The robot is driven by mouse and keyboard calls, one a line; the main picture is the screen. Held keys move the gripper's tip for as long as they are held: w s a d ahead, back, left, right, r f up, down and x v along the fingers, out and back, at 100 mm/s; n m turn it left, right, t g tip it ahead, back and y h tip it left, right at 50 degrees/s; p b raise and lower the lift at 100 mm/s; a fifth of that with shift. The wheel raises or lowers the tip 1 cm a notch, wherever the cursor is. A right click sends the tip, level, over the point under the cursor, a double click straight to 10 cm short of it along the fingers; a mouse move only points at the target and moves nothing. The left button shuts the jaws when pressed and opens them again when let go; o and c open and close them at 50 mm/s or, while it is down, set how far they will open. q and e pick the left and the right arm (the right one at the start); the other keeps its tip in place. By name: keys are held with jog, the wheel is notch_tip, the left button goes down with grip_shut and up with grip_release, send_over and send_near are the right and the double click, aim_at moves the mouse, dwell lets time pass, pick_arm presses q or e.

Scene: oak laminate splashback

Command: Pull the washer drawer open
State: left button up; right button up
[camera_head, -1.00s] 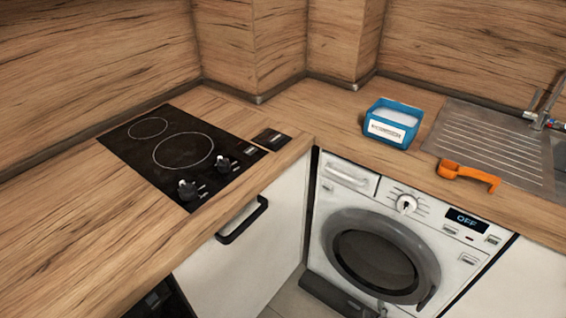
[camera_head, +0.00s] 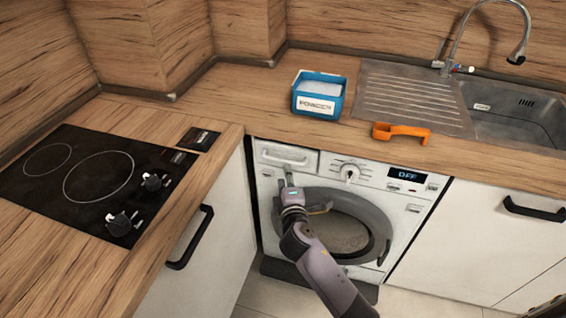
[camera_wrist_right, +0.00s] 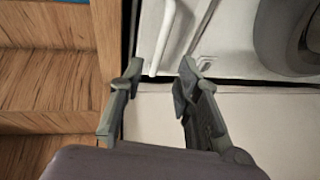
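The white washer (camera_head: 329,168) stands under the counter. Its drawer (camera_head: 308,160) is at the top left of its front and looks flush with it. The drawer has a pale bar handle (camera_head: 284,157). My right gripper (camera_head: 288,172) is in front of the washer, at the drawer's lower edge. In the right wrist view the gripper (camera_wrist_right: 160,72) is open, and one end of the white bar handle (camera_wrist_right: 166,38) shows between its fingertips. I cannot tell whether they touch it. My left gripper is not in view.
The round washer door (camera_head: 377,222) is below, partly behind my right arm. On the counter stand a blue powder box (camera_head: 319,106) and an orange scoop (camera_head: 402,131), with a sink (camera_head: 515,110) at right. A cooktop (camera_head: 85,175) and a black cabinet handle (camera_head: 190,240) are at left.

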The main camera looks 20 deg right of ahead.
aim_at(300, 159)
jog(key=x, duration=0.8)
jog(key=shift+b, duration=0.3)
grip_shut()
dwell(0.4)
